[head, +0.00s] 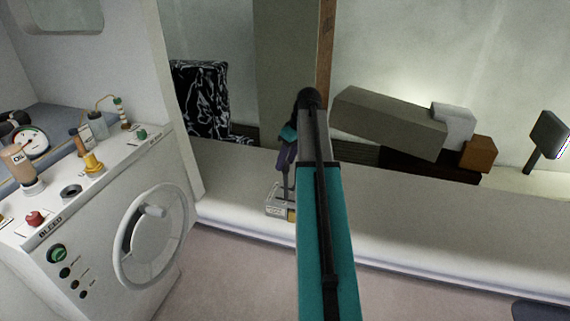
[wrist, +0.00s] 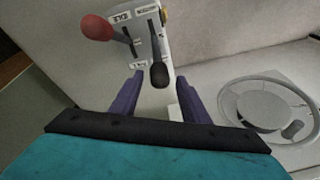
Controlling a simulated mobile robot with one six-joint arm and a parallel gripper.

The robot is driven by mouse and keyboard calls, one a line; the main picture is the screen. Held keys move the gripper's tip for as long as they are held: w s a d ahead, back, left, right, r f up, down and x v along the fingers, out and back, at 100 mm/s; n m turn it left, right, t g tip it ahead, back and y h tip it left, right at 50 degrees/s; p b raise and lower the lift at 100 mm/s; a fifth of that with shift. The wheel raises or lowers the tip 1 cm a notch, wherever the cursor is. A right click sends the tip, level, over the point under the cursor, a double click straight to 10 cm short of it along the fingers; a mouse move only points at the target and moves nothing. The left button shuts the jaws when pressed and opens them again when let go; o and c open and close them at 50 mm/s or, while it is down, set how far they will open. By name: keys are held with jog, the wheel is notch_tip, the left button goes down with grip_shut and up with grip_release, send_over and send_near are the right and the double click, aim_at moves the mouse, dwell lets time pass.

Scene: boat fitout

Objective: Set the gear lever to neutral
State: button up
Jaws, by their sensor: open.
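A pale control box (wrist: 147,40) with two slotted levers is at the top of the wrist view. One lever has a red knob (wrist: 97,28) and leans left. The other has a black knob (wrist: 159,76) and points toward my gripper.
A white console (head: 90,240) with a round handwheel (head: 150,235) stands at left, with bottles and a gauge (head: 30,142) on and behind it. The pale bench (head: 430,215) runs right and is mostly clear. Grey blocks (head: 388,120) and a wooden post (head: 325,60) are behind.

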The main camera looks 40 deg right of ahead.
jog(key=b+v, duration=0.2)
jog(key=v, duration=1)
jog(key=shift+b, duration=0.3)
jog(key=shift+w+a, duration=0.1)
